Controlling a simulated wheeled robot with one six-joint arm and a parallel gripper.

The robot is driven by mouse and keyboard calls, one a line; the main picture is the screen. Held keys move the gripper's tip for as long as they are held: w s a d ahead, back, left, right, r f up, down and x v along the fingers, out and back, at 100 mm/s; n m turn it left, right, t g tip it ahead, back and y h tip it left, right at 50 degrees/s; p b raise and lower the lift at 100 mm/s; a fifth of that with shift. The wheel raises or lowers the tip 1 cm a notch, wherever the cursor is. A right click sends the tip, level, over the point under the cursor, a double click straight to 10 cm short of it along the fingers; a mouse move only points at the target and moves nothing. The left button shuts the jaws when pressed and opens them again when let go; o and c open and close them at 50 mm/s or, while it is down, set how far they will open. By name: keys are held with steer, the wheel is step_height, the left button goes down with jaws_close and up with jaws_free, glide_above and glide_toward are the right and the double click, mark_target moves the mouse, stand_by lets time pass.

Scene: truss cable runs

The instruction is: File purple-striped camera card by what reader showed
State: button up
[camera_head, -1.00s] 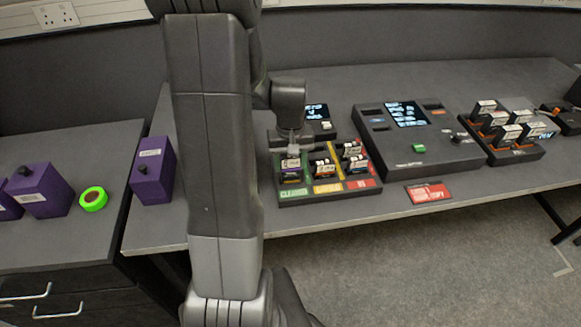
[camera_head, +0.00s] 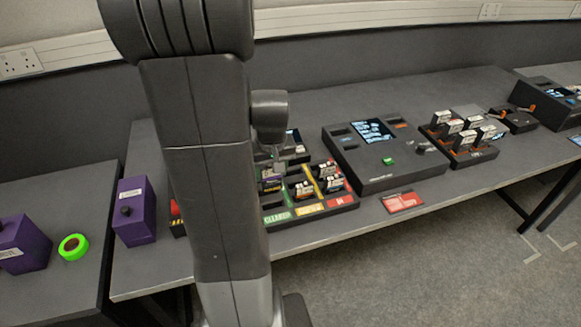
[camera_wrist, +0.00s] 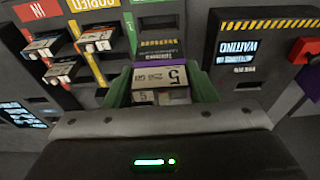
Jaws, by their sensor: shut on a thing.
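The purple-striped card (camera_wrist: 160,76) is between the green fingers of my gripper (camera_wrist: 160,88) in the wrist view, its pale label marked 5 facing the camera. In the head view my gripper (camera_head: 279,166) and the card (camera_head: 270,180) are at the green lane of the sorting tray (camera_head: 305,211). I cannot tell whether the card's lower end touches a slot. The tray has green CLEARED, yellow and red IN lanes. Several other cards (camera_head: 301,188) stand in the yellow and red lanes. A small hazard-striped unit (camera_wrist: 265,25) shows WAITING on its screen in the wrist view.
A large console (camera_head: 385,172) with a lit screen and green button stands right of the tray. Beyond it is a rack of several cards (camera_head: 465,138). A red sign (camera_head: 402,202) lies at the table's front edge. Purple boxes (camera_head: 134,212) and green tape (camera_head: 73,247) are at left.

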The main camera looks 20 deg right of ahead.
mark_target(272, 188)
steer(key=shift+f, duration=0.15)
steer(key=shift+f+b, duration=2.45)
steer(key=shift+f, duration=0.55)
steer(key=shift+f+b, duration=1.55)
steer(key=shift+f, duration=0.1)
stand_by(0.6)
steer(key=o, duration=1.5)
steer(key=shift+c, duration=0.2)
steer(key=shift+r, duration=0.1)
steer(key=shift+r+p, duration=2.95)
steer(key=shift+r, duration=0.75)
